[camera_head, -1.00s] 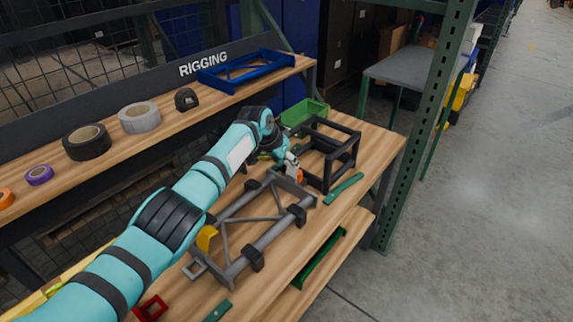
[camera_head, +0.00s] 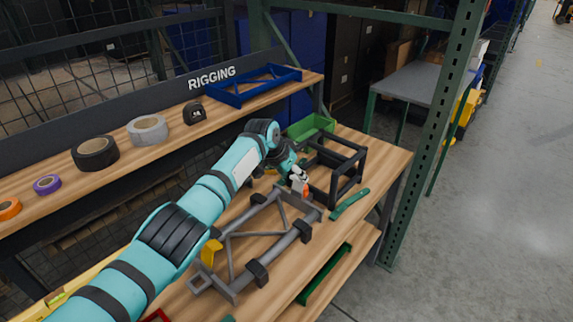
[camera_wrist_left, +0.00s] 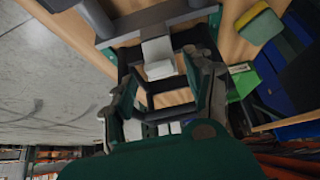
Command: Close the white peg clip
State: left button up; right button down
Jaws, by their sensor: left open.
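A white clip (camera_wrist_left: 157,48) shows in the left wrist view, at the grey bar of a frame, with a pale lower part beneath it. My left gripper (camera_wrist_left: 160,72) is open, with its dark fingers to either side of the clip's lower part. I cannot tell whether they touch it. In the head view the left gripper (camera_head: 297,178) is small, at the far end of the grey tube frame (camera_head: 236,290). White and orange parts show there, and the clip's exact state is too small to tell. My right gripper is not in view.
A black cube frame (camera_head: 347,178) stands close beside the left gripper, with a green bin (camera_head: 312,126) behind it. A green strip (camera_head: 349,203) lies in front. A shelf above holds tape rolls (camera_head: 95,153) and a blue frame (camera_head: 255,88). The aisle floor at right is clear.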

pick_arm(q)
jog(key=v, duration=1.1)
jog(key=shift+r, duration=0.2)
jog(key=shift+s+a, duration=0.1)
jog(key=shift+s, duration=0.05)
